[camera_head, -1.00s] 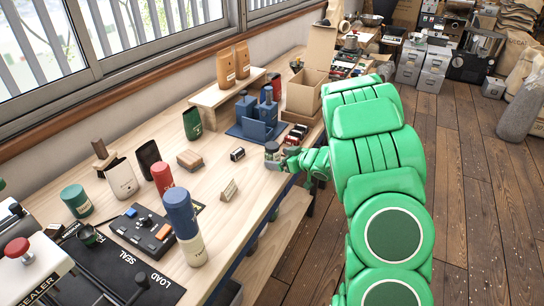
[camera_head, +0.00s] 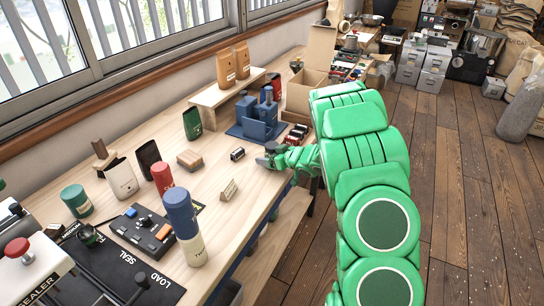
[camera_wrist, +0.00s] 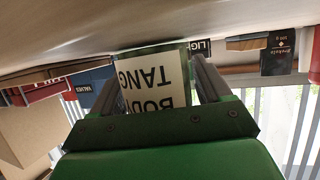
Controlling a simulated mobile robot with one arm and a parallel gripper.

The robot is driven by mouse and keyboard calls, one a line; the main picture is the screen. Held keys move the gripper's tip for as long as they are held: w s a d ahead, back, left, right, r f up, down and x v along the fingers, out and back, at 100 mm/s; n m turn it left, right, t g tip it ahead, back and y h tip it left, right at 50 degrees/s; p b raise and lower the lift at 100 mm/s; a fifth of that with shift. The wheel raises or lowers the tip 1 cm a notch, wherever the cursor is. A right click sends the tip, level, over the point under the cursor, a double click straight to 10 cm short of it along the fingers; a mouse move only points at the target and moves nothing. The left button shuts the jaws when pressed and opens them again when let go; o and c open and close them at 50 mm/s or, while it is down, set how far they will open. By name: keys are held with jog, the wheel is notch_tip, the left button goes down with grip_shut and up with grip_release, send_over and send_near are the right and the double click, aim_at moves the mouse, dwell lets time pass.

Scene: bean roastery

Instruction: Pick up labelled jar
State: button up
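The labelled jar (camera_wrist: 152,85) stands between my fingers in the wrist view, which shows the scene upside down. It is greenish glass with a white label reading "BODY" and "TANG". In the head view, its dark lid (camera_head: 271,147) shows above my gripper (camera_head: 265,160) near the bench's front edge; the fingers hide most of the body. In the wrist view my gripper (camera_wrist: 160,88) is open around the jar, one finger on each side, with a narrow gap at the right finger. The jar looks upright on the bench.
A small dark canister (camera_head: 237,154) lies left of the jar, with a card stand (camera_head: 228,190) in front. Behind are a blue rack (camera_head: 258,125), small dark-red items (camera_head: 296,136) and an open carton (camera_head: 298,97). Bare bench lies around the card stand.

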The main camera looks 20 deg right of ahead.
jog(key=c, duration=0.8)
jog(key=shift+r, duration=0.1)
jog(key=shift+r, duration=0.65)
jog(key=s+a+r, duration=0.2)
jog(key=s+r, duration=0.9)
jog(key=s, duration=0.2)
jog(key=shift+s+r, duration=0.35)
jog(key=shift+s, duration=0.05)
